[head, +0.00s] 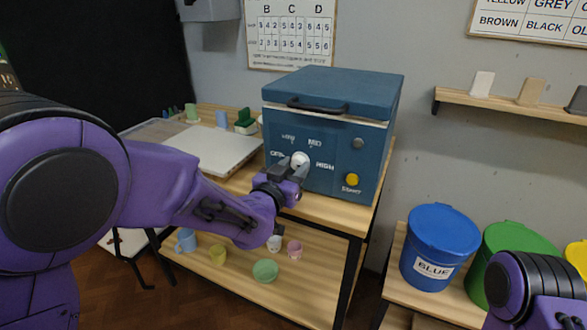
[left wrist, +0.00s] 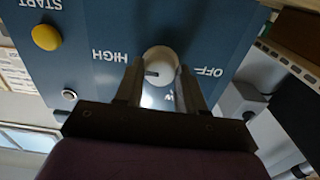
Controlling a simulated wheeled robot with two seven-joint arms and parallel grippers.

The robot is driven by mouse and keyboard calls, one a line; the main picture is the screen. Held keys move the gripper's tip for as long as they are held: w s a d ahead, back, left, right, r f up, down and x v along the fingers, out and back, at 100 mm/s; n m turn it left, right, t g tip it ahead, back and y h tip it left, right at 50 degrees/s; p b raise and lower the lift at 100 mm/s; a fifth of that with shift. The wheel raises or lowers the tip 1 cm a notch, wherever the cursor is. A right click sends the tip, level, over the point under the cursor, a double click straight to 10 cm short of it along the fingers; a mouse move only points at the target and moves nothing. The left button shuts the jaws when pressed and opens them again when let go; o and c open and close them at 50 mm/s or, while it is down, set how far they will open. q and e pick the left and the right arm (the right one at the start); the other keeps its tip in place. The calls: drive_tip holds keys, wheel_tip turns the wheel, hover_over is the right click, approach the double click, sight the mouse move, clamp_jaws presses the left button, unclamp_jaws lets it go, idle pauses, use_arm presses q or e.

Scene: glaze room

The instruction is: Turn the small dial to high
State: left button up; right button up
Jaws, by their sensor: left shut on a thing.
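The small dial (head: 300,160) is a white round knob on the front of a blue kiln-like box (head: 322,130). Labels OFF, LOW, MID and HIGH surround it. My left gripper (head: 292,170) is shut on the dial. In the left wrist view, which is upside down, the two fingers (left wrist: 161,88) grip either side of the dial (left wrist: 160,56). A dark pointer mark on the dial lies on its left side, toward the HIGH label (left wrist: 110,56). In the head view the fingers partly cover the dial. My right gripper is out of view; only my right arm shows.
A yellow START button (head: 351,180) and a grey round knob (head: 358,143) are on the same panel. The box stands on a wooden table (head: 335,213) with cups and a bowl on its lower shelf. Blue (head: 437,245) and green (head: 510,250) lidded buckets stand at right.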

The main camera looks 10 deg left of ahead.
use_arm(q)
drive_tip(key=o, duration=1)
drive_tip(key=shift+o, duration=0.2)
drive_tip(key=shift+s, duration=0.1)
drive_tip(key=v, duration=1)
drive_tip(key=shift+s+b, duration=0.15)
drive_tip(key=shift+b, duration=0.25)
